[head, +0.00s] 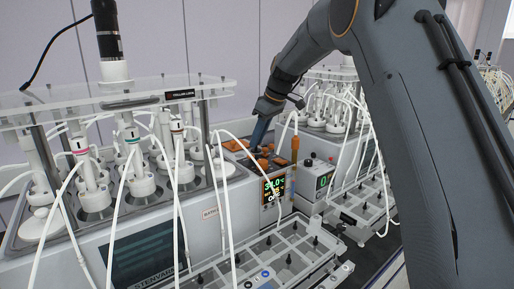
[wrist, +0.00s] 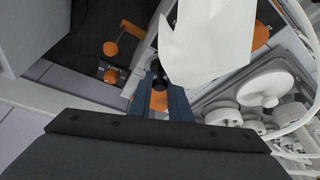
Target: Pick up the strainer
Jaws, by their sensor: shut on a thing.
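My gripper (head: 259,141) reaches down to the orange-topped unit (head: 240,145) between the two reactor rigs. In the wrist view its blue fingers (wrist: 163,94) are close together, with a black rounded piece (wrist: 159,82) at their tips. Orange shows between the fingers; I cannot tell whether it belongs to the held piece or to the unit behind. A large white angular shape (wrist: 208,45) lies just beyond the fingertips. I cannot tell for certain which of these is the strainer. In the head view the held piece is too small to make out.
A reactor rig (head: 90,180) with white tubes stands left, another (head: 340,110) behind right. White tubes loop close to my gripper. A display unit (head: 274,188) and a grey compartment rack (head: 275,255) are in front. Orange fittings (wrist: 130,28) lie left of my fingers.

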